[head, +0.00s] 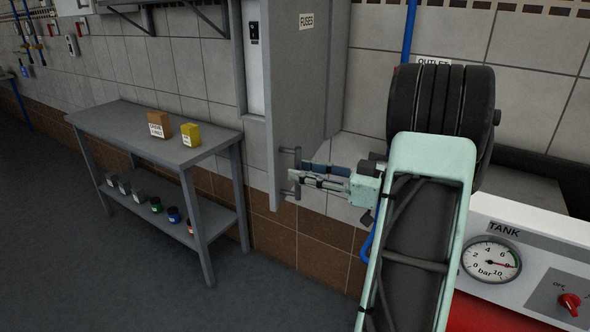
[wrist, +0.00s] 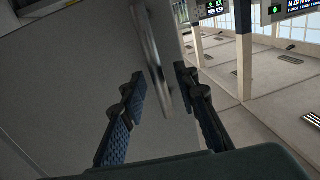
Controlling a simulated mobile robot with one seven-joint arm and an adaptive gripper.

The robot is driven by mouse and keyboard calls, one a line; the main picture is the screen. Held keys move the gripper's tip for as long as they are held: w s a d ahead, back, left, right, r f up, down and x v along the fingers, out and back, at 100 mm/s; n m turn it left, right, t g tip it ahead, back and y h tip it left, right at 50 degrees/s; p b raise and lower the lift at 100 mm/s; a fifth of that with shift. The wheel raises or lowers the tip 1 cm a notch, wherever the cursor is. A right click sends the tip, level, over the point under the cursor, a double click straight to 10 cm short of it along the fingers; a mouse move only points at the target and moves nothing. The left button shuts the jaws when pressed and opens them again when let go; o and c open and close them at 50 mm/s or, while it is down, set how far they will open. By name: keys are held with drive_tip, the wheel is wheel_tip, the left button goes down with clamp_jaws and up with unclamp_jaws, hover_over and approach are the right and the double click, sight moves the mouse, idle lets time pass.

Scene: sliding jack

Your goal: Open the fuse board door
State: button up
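The grey fuse board door (head: 300,85), with a FUSES label, stands partly open. Along its left edge a pale interior panel (head: 254,75) with a black switch shows. A vertical bar handle (head: 297,158) sits low on the door near its free edge. My gripper (head: 298,171) is at this handle. In the wrist view the handle (wrist: 149,45) runs between the two fingers of my gripper (wrist: 160,84), with a visible gap on either side. The fingers are apart, and I see no clear contact with the bar. The door face (wrist: 60,80) fills the left of that view.
A grey workbench (head: 120,125) with two small boxes stands left of the door, with several small items on its lower shelf. A tank panel with a gauge (head: 491,260) and red knob is at the lower right. The floor at lower left is clear.

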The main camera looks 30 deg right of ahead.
drive_tip(key=v, duration=0.9)
drive_tip(key=shift+s, duration=0.2)
drive_tip(key=shift+d, duration=0.1)
